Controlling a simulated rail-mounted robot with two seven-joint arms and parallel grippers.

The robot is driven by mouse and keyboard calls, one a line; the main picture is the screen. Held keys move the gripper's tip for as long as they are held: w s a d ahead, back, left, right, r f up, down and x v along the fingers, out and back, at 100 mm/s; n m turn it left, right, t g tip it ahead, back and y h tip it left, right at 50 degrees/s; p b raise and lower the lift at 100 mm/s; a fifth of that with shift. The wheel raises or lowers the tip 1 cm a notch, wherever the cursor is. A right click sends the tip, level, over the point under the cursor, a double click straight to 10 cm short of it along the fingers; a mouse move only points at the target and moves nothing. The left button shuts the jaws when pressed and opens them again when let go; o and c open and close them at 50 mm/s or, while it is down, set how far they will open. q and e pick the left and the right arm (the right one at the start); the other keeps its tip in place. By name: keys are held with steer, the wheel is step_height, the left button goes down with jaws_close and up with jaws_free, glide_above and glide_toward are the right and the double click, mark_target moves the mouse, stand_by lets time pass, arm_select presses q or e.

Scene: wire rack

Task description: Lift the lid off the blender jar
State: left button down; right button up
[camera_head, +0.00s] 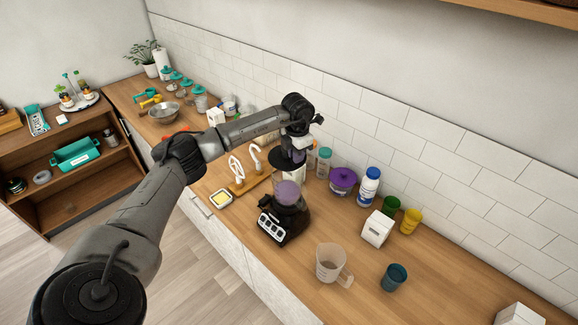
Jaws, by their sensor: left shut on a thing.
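The blender (279,222) stands on the wooden counter, with a black base and light buttons on its front. Its jar (287,194) is small, see-through and purple-tinted. My left gripper (288,160) is above the jar, pointing down and shut on the dark, round lid (279,166). The lid looks raised, with a gap between it and the jar's top. The gripper's fingertips are partly hidden against the dark lid. My right gripper is out of view.
A measuring jug (328,263) and a teal cup (394,277) stand right of the blender. The tiled wall backs the counter.

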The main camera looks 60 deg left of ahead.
arm_select(q)
steer(key=shift+r+p, duration=1.45)
steer(key=shift+r, duration=0.65)
steer(key=shift+f, duration=0.1)
